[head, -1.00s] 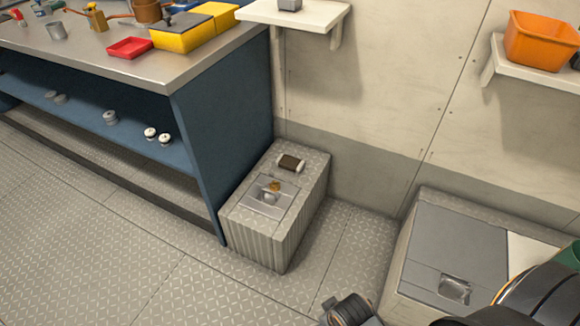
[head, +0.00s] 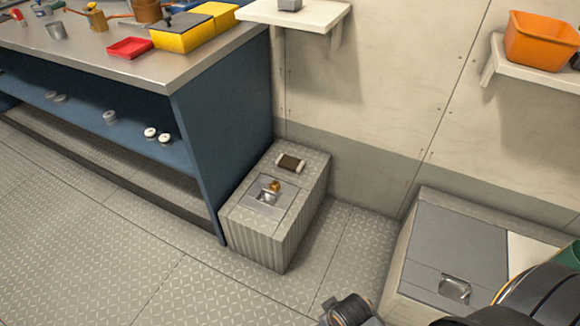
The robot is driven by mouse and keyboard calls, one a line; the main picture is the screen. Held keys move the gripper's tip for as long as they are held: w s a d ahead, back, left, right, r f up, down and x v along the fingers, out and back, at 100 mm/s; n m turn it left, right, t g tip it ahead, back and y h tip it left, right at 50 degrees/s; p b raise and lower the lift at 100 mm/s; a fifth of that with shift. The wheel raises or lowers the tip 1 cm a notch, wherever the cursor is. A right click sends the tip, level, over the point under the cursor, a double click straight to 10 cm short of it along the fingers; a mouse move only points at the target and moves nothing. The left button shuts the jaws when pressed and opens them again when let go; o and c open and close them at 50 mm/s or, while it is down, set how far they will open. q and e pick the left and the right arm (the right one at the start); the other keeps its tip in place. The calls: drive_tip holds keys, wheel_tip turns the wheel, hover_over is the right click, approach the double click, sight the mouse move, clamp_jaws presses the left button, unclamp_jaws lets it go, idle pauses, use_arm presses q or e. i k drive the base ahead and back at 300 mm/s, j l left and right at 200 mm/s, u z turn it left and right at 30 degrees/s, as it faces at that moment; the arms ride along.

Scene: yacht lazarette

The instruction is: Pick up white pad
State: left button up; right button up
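No item is clearly a separate white pad. A small brown item with pale ends (head: 290,163) lies on top of the ribbed grey box (head: 262,240) by the wall. A flat white area (head: 533,255) shows on the right locker, partly hidden behind my arm; I cannot tell whether it is a pad or part of the lid. Neither gripper's fingers show. Dark parts of my arm cover the bottom right corner.
A blue-sided workbench (head: 228,125) holds a red tray (head: 130,47) and a yellow and grey block (head: 182,33). The grey-lidded locker (head: 455,240) has a recessed latch. An orange bin (head: 541,40) sits on a wall shelf. The tread-plate floor at left is clear.

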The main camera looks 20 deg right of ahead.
sight(291, 164)
drive_tip(key=i+l+z, duration=0.15)
drive_tip(key=i, duration=0.3)
drive_tip(key=i+l+z, duration=0.2)
drive_tip(key=i, duration=0.25)
drive_tip(key=j, duration=0.1)
